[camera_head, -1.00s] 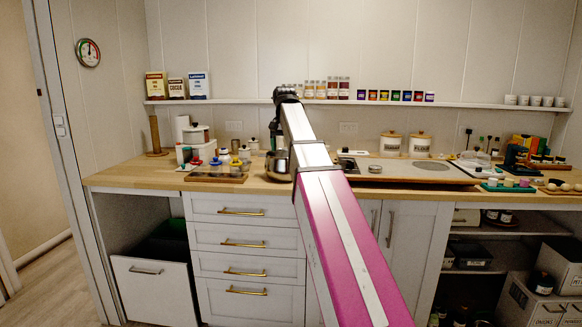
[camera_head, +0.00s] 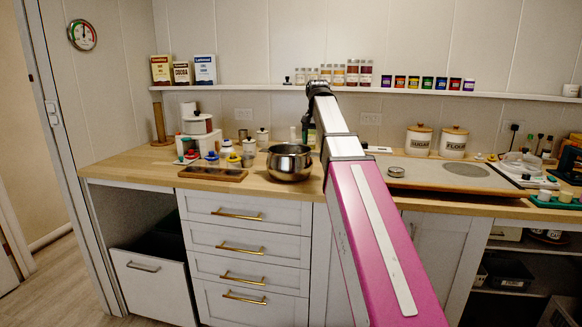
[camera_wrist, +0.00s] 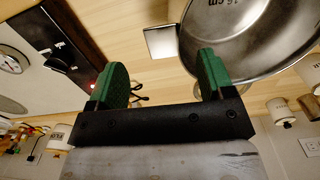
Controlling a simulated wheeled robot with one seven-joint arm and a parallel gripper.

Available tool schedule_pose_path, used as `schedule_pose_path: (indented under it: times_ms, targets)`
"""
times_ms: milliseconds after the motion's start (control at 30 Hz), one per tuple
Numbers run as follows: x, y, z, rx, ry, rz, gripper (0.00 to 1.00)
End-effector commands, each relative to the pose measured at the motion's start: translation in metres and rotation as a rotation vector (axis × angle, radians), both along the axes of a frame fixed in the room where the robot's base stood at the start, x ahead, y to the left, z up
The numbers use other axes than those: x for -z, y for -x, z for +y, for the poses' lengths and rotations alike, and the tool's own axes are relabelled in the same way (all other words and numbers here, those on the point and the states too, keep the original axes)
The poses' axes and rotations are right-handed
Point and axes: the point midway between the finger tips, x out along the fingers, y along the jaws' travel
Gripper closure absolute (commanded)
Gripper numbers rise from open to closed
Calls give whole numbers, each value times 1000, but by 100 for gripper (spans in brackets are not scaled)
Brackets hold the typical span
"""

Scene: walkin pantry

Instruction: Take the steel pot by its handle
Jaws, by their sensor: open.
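The steel pot (camera_head: 289,165) stands upright and open on the wooden counter, just left of my arm in the head view. In the wrist view the pot (camera_wrist: 250,50) fills the upper right, and its inside shows. Its short flat metal handle (camera_wrist: 160,42) sticks out to the left. My gripper (camera_wrist: 164,75) is open and empty, with green pads on its two fingers. In the wrist picture the handle lies just above the gap between the fingertips, and I see no contact. In the head view my arm hides most of the gripper.
Left of the pot a wooden tray (camera_head: 212,174) holds several small coloured-top containers. Right of my arm are a stove-like panel (camera_head: 448,177) and the sugar (camera_head: 419,140) and flour (camera_head: 453,142) canisters. A shelf (camera_head: 250,87) runs along the wall above.

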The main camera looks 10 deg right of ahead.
Motion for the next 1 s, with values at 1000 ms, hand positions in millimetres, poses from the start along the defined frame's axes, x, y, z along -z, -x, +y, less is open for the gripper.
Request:
schedule_pose_path:
  times_ms: [1000]
  targets:
    - [77,-5,3,0,0,0,45]
